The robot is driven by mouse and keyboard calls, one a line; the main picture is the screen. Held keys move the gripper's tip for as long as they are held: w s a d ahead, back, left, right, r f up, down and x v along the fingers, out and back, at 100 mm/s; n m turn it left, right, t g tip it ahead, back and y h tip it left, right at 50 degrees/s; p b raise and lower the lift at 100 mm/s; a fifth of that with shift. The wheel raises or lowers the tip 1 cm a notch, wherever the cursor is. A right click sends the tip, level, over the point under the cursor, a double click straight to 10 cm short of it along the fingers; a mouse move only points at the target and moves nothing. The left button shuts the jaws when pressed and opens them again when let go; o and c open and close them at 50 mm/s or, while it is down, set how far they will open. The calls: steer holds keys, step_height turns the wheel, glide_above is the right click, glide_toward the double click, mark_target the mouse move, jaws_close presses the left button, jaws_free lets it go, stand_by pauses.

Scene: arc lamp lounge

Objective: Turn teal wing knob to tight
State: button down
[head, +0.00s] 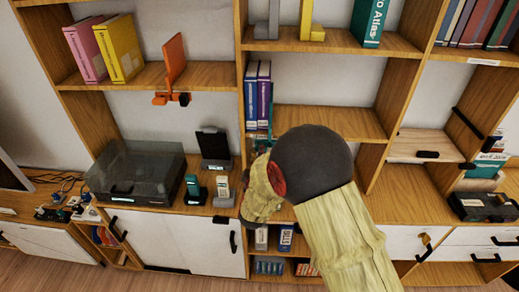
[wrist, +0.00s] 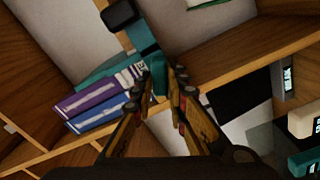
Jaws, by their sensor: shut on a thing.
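In the wrist view, my gripper (wrist: 168,78) has its two fingers close together at a shelf edge. It is shut on the teal wing knob (wrist: 158,82), of which only a small part shows between the fingertips. A teal bracket (wrist: 141,36) with a black end rises just beyond, beside the books. In the head view, a sliver of teal (head: 259,135) shows at the shelf edge below the books. My arm hides most of the gripper and the knob there. I cannot tell how far the knob is turned.
Purple and blue books (head: 257,95) stand left of the bracket; they also show in the wrist view (wrist: 100,105). An orange clamp (head: 172,72) hangs on the left shelf. The middle shelf (head: 330,122) is bare.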

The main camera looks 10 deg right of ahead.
steer(key=n+p, duration=0.2)
steer(key=n, duration=0.3)
steer(key=shift+f, duration=0.15)
stand_by(0.4)
steer(key=c, duration=1.8)
jaws_free()
steer(key=shift+o, duration=0.2)
steer(key=shift+a, duration=0.1)
steer(key=v, duration=1.2)
